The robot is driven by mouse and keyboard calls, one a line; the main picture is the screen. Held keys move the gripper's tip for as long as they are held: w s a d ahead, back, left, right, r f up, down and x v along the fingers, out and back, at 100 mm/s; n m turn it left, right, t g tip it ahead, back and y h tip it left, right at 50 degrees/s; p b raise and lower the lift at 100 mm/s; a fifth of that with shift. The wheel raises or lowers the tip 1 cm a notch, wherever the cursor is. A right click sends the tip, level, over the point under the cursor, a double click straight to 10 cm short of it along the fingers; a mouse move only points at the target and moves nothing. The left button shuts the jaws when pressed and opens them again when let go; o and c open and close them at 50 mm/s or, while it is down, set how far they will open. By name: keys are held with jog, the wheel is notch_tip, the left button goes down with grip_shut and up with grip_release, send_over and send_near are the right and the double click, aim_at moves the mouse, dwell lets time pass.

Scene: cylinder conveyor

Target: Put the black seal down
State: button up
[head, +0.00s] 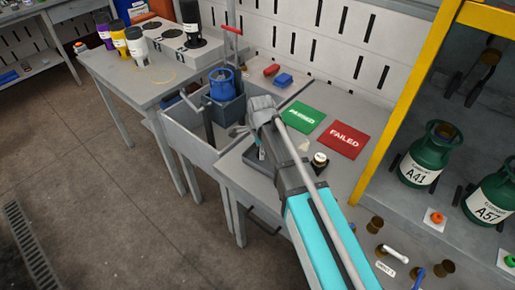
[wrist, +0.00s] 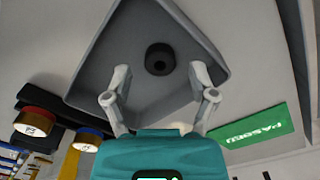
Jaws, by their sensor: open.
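The black seal (wrist: 160,59), a small dark ring with a hole, lies on the floor of a grey triangular-looking tray (wrist: 105,62) in the wrist view. My gripper (wrist: 160,84) is open, with its two fingers apart on either side and nothing between them. The seal appears just beyond the fingertips, apart from both. In the head view my gripper (head: 242,131) is over the bench by the grey tray (head: 252,160), partly hidden by my arm. The seal is hidden in that view.
A green PASSED mat (head: 304,117) and a red FAILED mat (head: 343,140) lie on the bench, with a small white-topped part (head: 320,158) nearby. A blue pot (head: 222,83) stands behind left. Green cylinders (head: 422,155) stand in the yellow-framed bay at right.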

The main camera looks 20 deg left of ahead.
notch_tip(320, 180, up, 11)
jog(key=p, duration=1)
dwell(0.7)
jog(key=shift+s, duration=0.1)
